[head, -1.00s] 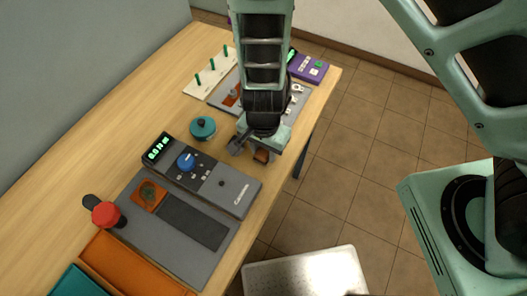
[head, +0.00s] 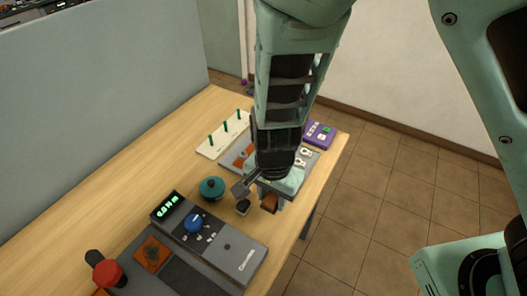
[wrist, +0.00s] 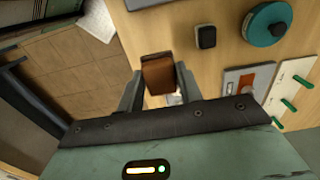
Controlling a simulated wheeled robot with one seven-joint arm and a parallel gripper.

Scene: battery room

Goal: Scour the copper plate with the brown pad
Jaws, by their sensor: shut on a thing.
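My gripper (head: 268,198) is shut on the brown pad (head: 269,204) near the right edge of the table. In the wrist view, the brown pad (wrist: 158,76) sits between the two fingers (wrist: 158,85). The copper plate (head: 144,262) is a small orange-brown square with a dark stain in its middle. It lies on a grey board at the lower left of the head view, well apart from my gripper. The stained plate does not show clearly in the wrist view.
A grey meter (head: 237,262) with a blue dial stands between my gripper and the plate. A teal round pot (head: 212,189) and black block (head: 243,208) are near my gripper. A red knob (head: 108,273) is left of the plate. A pegboard (head: 207,151) and purple box (head: 319,136) stand behind.

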